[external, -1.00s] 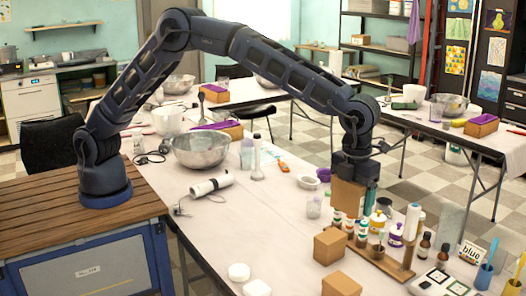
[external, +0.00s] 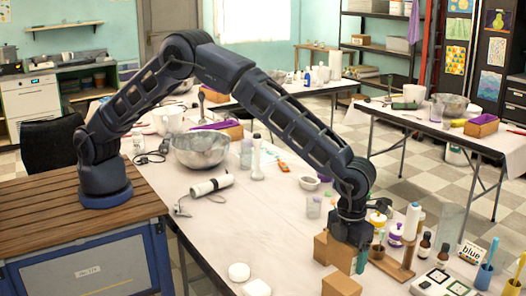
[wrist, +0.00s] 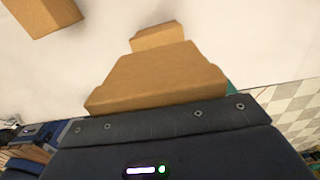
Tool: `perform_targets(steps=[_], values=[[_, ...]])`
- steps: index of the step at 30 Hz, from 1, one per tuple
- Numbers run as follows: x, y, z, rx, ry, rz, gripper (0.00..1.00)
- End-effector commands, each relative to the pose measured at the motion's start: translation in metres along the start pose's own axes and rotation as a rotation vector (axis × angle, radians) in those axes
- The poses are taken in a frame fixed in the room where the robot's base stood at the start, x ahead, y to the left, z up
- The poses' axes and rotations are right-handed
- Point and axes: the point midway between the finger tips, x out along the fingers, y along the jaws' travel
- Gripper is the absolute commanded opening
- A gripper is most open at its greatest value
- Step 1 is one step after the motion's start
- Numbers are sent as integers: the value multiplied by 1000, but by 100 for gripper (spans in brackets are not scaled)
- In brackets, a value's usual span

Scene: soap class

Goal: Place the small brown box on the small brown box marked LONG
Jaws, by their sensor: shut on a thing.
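My gripper (external: 352,250) points down and is shut on a small brown box (external: 340,254). The held box fills the middle of the wrist view (wrist: 155,82). A second brown box (external: 320,246) stands on the table just left of the held box and partly behind it. What seems to be this box shows beyond the held one in the wrist view (wrist: 157,37). A third brown box (external: 341,285) sits nearer the front edge, and a brown box also shows at the wrist view's top left (wrist: 43,14). No LONG marking is readable. Contact between boxes cannot be told.
A wooden rack with bottles (external: 391,265) stands close to the right of my gripper. A metal bowl (external: 200,150) and a white cylinder (external: 212,185) are farther left.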

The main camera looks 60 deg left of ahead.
Motion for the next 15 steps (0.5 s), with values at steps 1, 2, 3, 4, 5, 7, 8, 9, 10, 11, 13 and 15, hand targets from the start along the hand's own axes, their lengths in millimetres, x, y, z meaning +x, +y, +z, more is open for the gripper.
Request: perform_targets(steps=[1,2,3,4,5,7,8,9,10,11,13,15], values=[[7,0,0,0,0,1,52],[10,0,0,0,-1,0,52],[13,0,0,0,-1,0,52],[15,0,1,0,-1,0,52],[16,0,1,0,-1,0,52],[18,0,1,-1,-1,0,52],[20,0,1,-1,-1,0,52],[23,0,1,-1,0,1,52],[26,0,0,-1,0,1,52],[29,0,0,-1,0,1,52],[40,0,0,0,0,1,52],[50,0,0,1,0,2,52]])
